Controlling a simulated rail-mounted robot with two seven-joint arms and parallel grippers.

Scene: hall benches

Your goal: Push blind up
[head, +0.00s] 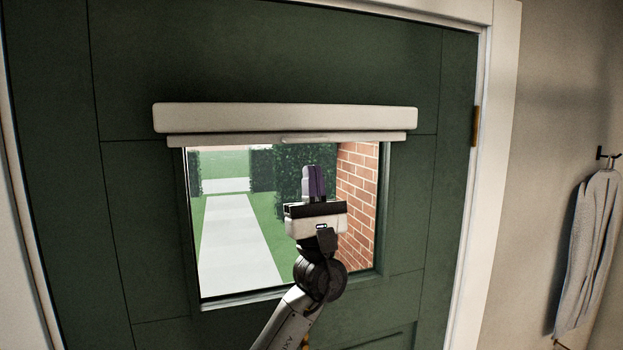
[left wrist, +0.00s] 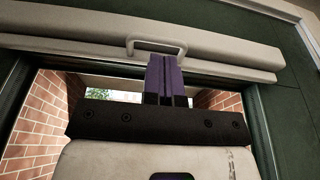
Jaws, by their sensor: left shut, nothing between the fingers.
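The blind's cream top housing (head: 285,117) runs across the top of the door's window. The blind's bottom rail (head: 230,140) sits directly under it, with almost no blind showing between. A small handle (head: 305,138) is at the middle of the rail; it also shows in the left wrist view (left wrist: 158,43). My left gripper (head: 313,168) is shut and empty, its purple fingers pointing up in front of the window, a little below the handle in the head view. In the left wrist view its fingertips (left wrist: 162,57) overlap the handle's lower edge; I cannot tell if they touch. My right gripper is not in view.
The green door (head: 270,50) has a window (head: 235,240) showing a path, hedges and a brick wall (head: 358,190). A white door frame (head: 490,150) surrounds it.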

